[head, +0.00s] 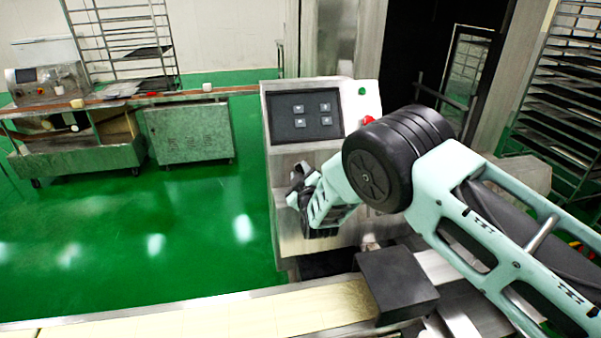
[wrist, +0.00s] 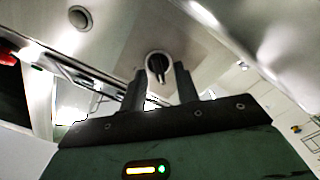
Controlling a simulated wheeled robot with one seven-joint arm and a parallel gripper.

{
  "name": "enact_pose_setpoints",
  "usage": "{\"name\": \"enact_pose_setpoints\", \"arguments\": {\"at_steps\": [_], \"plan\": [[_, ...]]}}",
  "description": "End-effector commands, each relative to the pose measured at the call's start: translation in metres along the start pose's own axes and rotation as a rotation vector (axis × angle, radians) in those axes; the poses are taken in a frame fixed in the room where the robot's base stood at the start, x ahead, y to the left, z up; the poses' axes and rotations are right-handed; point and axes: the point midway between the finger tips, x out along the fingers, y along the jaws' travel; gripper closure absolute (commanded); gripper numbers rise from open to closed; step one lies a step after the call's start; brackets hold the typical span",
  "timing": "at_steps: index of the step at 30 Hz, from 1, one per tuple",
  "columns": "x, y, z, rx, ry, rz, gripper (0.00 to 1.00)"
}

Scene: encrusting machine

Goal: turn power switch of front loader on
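The power switch is a black rotary knob (wrist: 158,66) on the metal face of the machine, seen in the wrist view. My gripper (wrist: 159,76) is open, with its two dark fingers apart and the knob showing between and just beyond their tips. I cannot tell whether the fingers touch it. The knob's grip bar points roughly toward my gripper in the picture. In the head view my gripper (head: 298,195) is at the front face of the machine (head: 290,235), below its control panel (head: 306,115); the knob is hidden there.
A green button (head: 362,91) and a red button (head: 369,120) sit right of the panel. A round grey button (wrist: 80,17) shows up left of the knob. A black box (head: 397,283) and a pale conveyor (head: 200,318) lie below my arm. Green floor is clear at left.

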Motion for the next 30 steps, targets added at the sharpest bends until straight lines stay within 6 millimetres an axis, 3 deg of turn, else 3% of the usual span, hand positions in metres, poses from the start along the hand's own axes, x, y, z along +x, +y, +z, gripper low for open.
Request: {"name": "enact_pose_setpoints", "arguments": {"at_steps": [4, 7, 20, 30], "plan": [[-0.0001, 0.0001, 0.0000, 0.000, 0.000, 0.000, 0.72], [-0.0001, 0.0002, -0.0001, 0.000, 0.000, 0.001, 1.00], [0.0001, -0.0009, 0.0012, 0.044, 0.001, 0.002, 1.00], [0.0002, -0.0023, 0.0055, 0.274, 0.003, 0.004, 1.00]]}}
